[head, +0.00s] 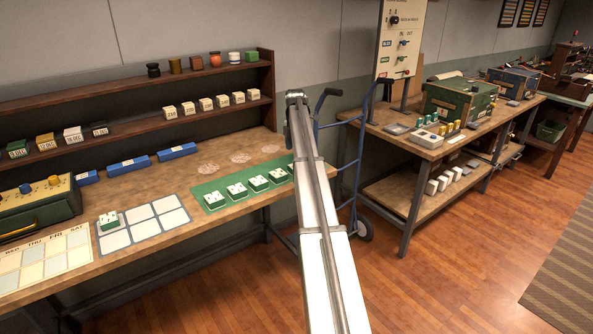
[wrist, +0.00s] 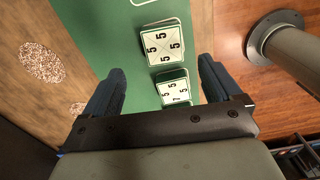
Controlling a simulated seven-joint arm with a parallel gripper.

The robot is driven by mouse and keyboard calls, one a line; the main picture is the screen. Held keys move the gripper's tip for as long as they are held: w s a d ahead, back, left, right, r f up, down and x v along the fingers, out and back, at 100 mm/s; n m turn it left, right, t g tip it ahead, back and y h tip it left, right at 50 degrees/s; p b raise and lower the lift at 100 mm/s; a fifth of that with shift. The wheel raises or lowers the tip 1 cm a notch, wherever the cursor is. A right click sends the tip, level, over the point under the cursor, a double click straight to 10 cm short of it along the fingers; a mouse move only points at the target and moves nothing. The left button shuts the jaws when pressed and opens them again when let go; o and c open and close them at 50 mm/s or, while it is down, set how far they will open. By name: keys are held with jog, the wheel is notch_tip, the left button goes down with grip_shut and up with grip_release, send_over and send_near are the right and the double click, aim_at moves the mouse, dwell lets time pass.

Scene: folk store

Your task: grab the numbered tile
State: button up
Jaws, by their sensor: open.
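Several white-topped, green-sided numbered tiles (head: 237,190) stand in a row on a green mat (head: 206,188) on the workbench. In the wrist view, one tile (wrist: 163,42) has a 5 near each corner and lies beyond my fingertips. A second tile (wrist: 173,88), with 5s and what looks like a 7, shows between my fingers, its lower part hidden by the gripper body. My gripper (wrist: 161,67) is open, with nothing held, above the mat (wrist: 100,25). In the head view the fingers cannot be made out behind the arm. Another similar tile (head: 110,220) sits on a white-squared card (head: 143,212).
Blue blocks (head: 177,151) and pale round patches (head: 241,158) lie behind the mat. A green box with knobs (head: 38,205) stands at left. A shelf (head: 130,133) of small blocks rises behind. A blue hand truck (head: 359,160) stands beside the bench's right end.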

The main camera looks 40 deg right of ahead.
jog(key=shift+s+d+f, duration=0.1)
jog(key=shift+s+f, duration=0.05)
jog(key=shift+f, duration=1.8)
jog(key=shift+s+f, duration=0.15)
jog(key=shift+f, duration=1.8)
jog(key=c, duration=1.2)
jog(key=shift+c, duration=0.2)
